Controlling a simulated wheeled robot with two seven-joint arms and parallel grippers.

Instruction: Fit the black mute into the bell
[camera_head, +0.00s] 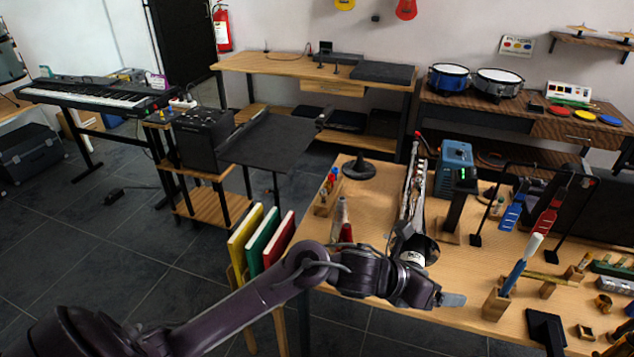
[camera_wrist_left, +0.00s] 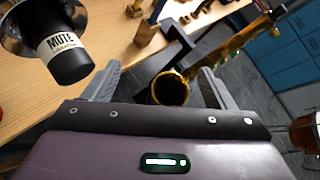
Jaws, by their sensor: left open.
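The black mute (camera_wrist_left: 72,65) has a white band reading "MUTE" and shows at the upper left of the left wrist view. Its far end sits within the silver bell (camera_wrist_left: 14,38), with the black end sticking out; how deep it sits is hidden. In the head view the mute's white band (camera_head: 411,258) shows at the table's front edge, just above my left wrist. My left gripper (camera_head: 447,299) is open and empty, beside and apart from the mute. Its two grey fingers (camera_wrist_left: 160,85) also show in the left wrist view. My right gripper is out of view.
A wooden table (camera_head: 385,213) holds a blue box (camera_head: 455,160), a black round base (camera_head: 358,168) and a wooden holder (camera_head: 496,304) with a blue-and-white tool. A gold tube-shaped part (camera_wrist_left: 170,89) lies beyond my fingers. Coloured books (camera_head: 262,240) stand left of the table.

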